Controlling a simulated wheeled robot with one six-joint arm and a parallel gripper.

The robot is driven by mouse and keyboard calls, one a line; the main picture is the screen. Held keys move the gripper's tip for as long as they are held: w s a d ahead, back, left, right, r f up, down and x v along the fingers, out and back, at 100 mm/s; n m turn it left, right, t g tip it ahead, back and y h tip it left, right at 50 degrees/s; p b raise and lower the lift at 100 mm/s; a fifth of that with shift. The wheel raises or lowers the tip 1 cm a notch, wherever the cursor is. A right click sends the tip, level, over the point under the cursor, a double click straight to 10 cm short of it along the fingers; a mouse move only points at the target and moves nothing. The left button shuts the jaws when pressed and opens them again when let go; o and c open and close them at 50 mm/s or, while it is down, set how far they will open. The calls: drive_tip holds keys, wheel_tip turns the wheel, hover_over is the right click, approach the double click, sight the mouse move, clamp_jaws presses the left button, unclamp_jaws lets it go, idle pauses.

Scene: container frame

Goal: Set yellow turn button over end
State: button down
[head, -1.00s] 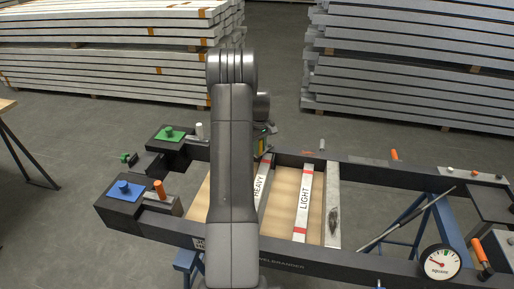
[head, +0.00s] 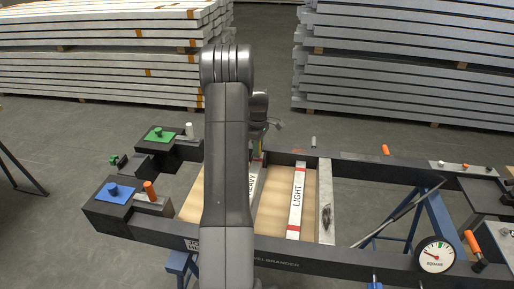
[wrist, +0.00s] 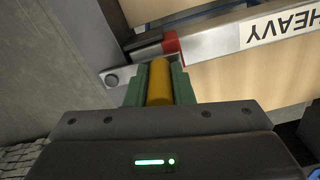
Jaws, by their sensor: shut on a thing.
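The yellow turn button (wrist: 160,88) is a short yellow cylinder seen in the wrist view. My gripper (wrist: 160,68) has its green fingers shut on it, one on each side. Just beyond the fingertips is the red-banded end (wrist: 171,44) of the bar labelled HEAVY (wrist: 278,27). A grey metal end piece with a round hole (wrist: 112,79) lies to the left of the button. In the head view my arm hides the button and most of the gripper, and covers part of the HEAVY bar (head: 252,180).
A second bar labelled LIGHT (head: 297,200) crosses the dark frame (head: 280,262) to the right. Blue (head: 112,193) and green (head: 160,134) pads with knobs sit at the left corners. A dial (head: 435,254) stands at front right. Metal beams are stacked behind.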

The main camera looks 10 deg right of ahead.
drive_tip(key=c, duration=1.3)
unclamp_jaws()
drive_tip(key=shift+o, duration=0.2)
wheel_tip(320, 180, up, 14)
drive_tip(key=shift+b, duration=0.3)
drive_tip(key=shift+f, duration=0.1)
wheel_tip(320, 180, down, 14)
drive_tip(key=shift+p, duration=0.3)
